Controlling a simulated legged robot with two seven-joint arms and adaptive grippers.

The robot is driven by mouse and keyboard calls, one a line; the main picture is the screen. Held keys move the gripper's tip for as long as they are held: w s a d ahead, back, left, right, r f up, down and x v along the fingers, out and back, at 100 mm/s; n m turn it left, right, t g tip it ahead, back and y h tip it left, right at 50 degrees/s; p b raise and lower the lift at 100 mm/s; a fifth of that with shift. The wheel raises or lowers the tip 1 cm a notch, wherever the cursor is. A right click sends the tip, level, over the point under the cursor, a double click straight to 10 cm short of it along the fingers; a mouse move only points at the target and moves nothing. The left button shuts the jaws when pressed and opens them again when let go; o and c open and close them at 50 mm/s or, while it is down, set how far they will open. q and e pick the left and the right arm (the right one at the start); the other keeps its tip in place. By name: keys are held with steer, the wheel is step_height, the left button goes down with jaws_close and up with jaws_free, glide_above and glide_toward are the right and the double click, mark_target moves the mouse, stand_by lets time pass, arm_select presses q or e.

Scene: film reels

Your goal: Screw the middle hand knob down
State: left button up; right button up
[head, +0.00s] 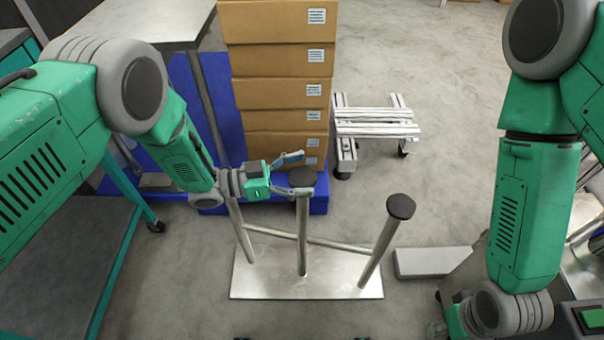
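A metal stand with a flat rectangular base plate (335,284) has three posts joined by a thin crossbar. The middle hand knob (302,177) is dark and round and sits on top of the middle post (302,240). The right knob (401,206) tops a post leaning to the right. The left post (241,232) has its top hidden behind my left gripper. My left gripper (293,180) is open, with its fingers pointing right and spread at the middle knob; contact cannot be told. My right gripper (446,326) shows only partly at the bottom edge, away from the stand.
Stacked cardboard boxes (278,95) stand on a blue pallet (318,203) behind the stand. A low white slatted cart (375,122) is at the back right. A light flat block (434,262) lies right of the stand. A teal-framed cart (75,265) stands at the left.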

arm_select(q)
steer(key=shift+f, duration=0.1)
steer(key=shift+s+a, duration=0.1)
steer(key=shift+a, duration=0.05)
steer(key=s+a, duration=0.2)
steer(key=a, duration=0.9)
steer(key=shift+a, duration=0.3)
